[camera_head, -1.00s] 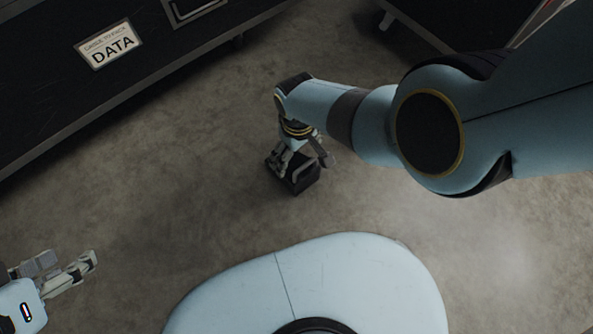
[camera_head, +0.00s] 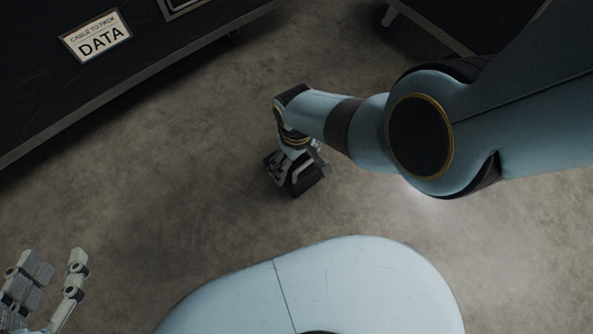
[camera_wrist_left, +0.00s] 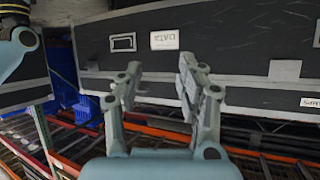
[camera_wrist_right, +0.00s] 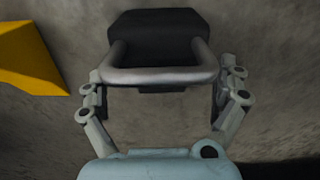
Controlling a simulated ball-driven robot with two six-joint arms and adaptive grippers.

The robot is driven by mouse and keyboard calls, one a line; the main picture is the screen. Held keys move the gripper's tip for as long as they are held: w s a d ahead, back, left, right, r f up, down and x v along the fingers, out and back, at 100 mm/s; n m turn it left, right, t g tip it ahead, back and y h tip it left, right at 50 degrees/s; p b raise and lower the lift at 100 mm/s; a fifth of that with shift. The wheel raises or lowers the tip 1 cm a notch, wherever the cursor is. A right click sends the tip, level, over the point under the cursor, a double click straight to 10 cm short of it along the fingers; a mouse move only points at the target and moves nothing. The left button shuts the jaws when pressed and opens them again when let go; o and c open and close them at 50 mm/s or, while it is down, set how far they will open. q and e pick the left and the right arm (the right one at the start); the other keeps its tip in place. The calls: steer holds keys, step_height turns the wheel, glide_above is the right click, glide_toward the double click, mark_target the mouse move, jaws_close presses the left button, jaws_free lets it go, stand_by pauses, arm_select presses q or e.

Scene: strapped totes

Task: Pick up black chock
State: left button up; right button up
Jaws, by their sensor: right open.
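The black chock (camera_head: 308,183) sits on the floor under my right gripper in the head view, partly hidden by it. In the right wrist view the chock (camera_wrist_right: 160,32) has a grey bar handle (camera_wrist_right: 162,76) facing me. My right gripper (camera_wrist_right: 165,78) is open, with one finger beside each end of the handle. I cannot tell whether the fingers touch it. In the head view my right gripper (camera_head: 290,166) reaches down at the chock. My left gripper (camera_head: 58,262) is open and empty at the lower left; it also shows open in the left wrist view (camera_wrist_left: 158,68).
A yellow object (camera_wrist_right: 28,58) lies left of the chock in the right wrist view. A long black case labelled DATA (camera_head: 130,75) stands at the upper left, and another dark case (camera_head: 455,22) at the upper right. The floor around the chock is mostly clear.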

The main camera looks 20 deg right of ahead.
step_height(320, 180, down, 2)
steer(key=shift+f+b, duration=0.15)
steer(key=shift+b, duration=0.55)
steer(key=c, duration=1.3)
steer(key=shift+c, duration=1)
arm_select(q)
steer(key=w+d+r+m+t+h, duration=0.1)
steer(key=w+r+t, duration=0.4)
steer(key=r, duration=0.5)
steer(key=w, duration=0.2)
steer(key=shift+w+r, duration=0.35)
steer(key=shift+f, duration=0.1)
arm_select(e)
steer(key=shift+w, duration=0.1)
